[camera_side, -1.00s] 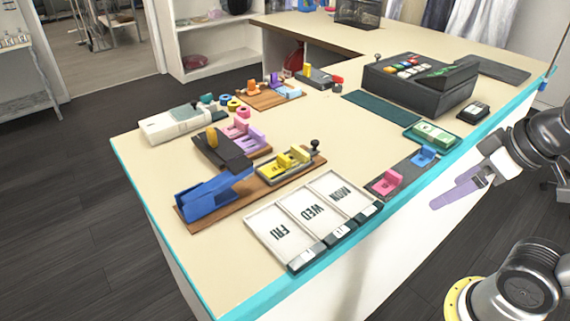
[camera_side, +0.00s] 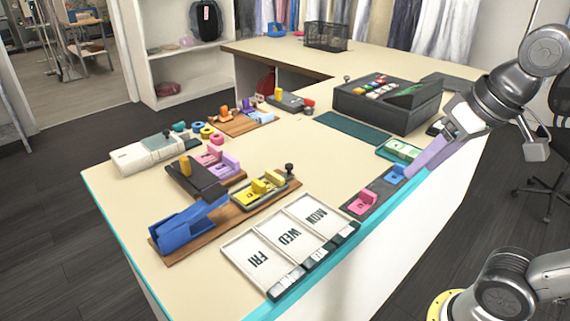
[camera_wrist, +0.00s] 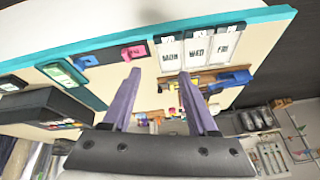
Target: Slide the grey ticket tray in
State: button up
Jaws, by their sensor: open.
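My gripper (camera_side: 414,170) reaches over the table's front edge at the right, purple fingers pointing down-left beside the blue clip block (camera_side: 394,174). The wrist view shows the two fingers (camera_wrist: 160,75) apart with nothing between them. I cannot tell for sure which piece is the grey ticket tray. A grey tray (camera_side: 241,204) with yellow blocks and a black knob sits on the wooden board (camera_side: 222,219). A dark grey strip (camera_side: 378,191) carries the pink block (camera_side: 361,203) and the blue one. Another grey tray with a knob (camera_side: 291,104) stands farther back.
White MON, WED and FRI trays (camera_side: 246,249) lie at the front. A blue stapler-like piece (camera_side: 184,229) is at left. A black cash register (camera_side: 387,112) and a green tray of notes (camera_side: 399,153) stand at right. The middle of the tabletop (camera_side: 325,165) is clear.

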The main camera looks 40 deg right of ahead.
jog(key=w+r+m+g, duration=0.1)
jog(key=w+r+m, duration=0.1)
jog(key=w+r, duration=0.6)
jog(key=m+g, duration=0.4)
send_over(289, 164)
notch_tip(289, 164, down, 12)
notch_tip(289, 164, down, 15)
jog(key=shift+s+r, duration=0.1)
jog(key=shift+r, duration=0.1)
grip_shut()
jog(key=shift+r, duration=0.1)
